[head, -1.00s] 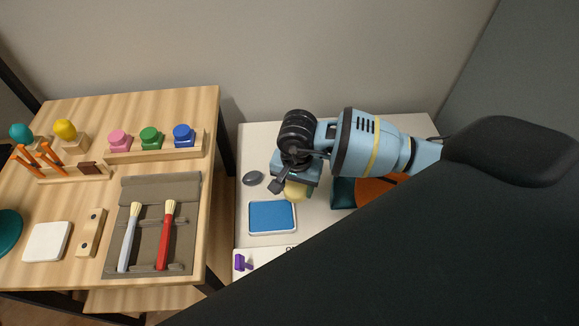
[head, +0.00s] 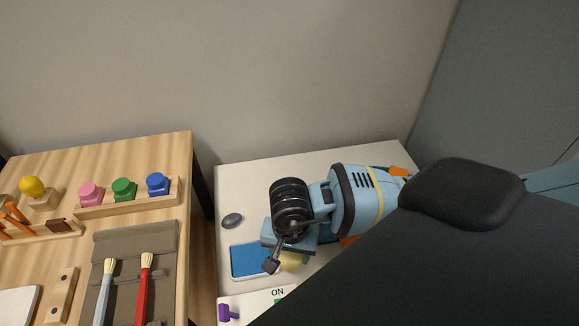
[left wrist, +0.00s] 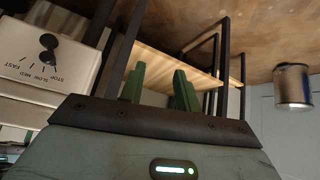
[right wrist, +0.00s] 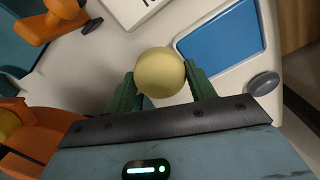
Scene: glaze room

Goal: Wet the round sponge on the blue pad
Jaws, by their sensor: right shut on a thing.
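The round yellow sponge (right wrist: 160,72) is between the two fingers of my right gripper (right wrist: 163,84), which is shut on it. In the head view the sponge (head: 292,262) shows under my right gripper (head: 285,262), partly covered by it. The blue pad (right wrist: 222,42) lies in a pale tray, beside the sponge in the right wrist view and apart from it in the picture. In the head view my gripper hides the right part of the pad (head: 252,259). The sponge's exact height cannot be told. My left gripper (left wrist: 158,88) is open and empty, away from the pad.
A grey oval object (head: 233,220) lies behind the pad. A white panel marked ON, with a purple knob (head: 228,312), is in front. Orange and teal items (right wrist: 45,25) lie to the sponge's other side. A wooden table (head: 200,285) with brushes (head: 146,290) stands left.

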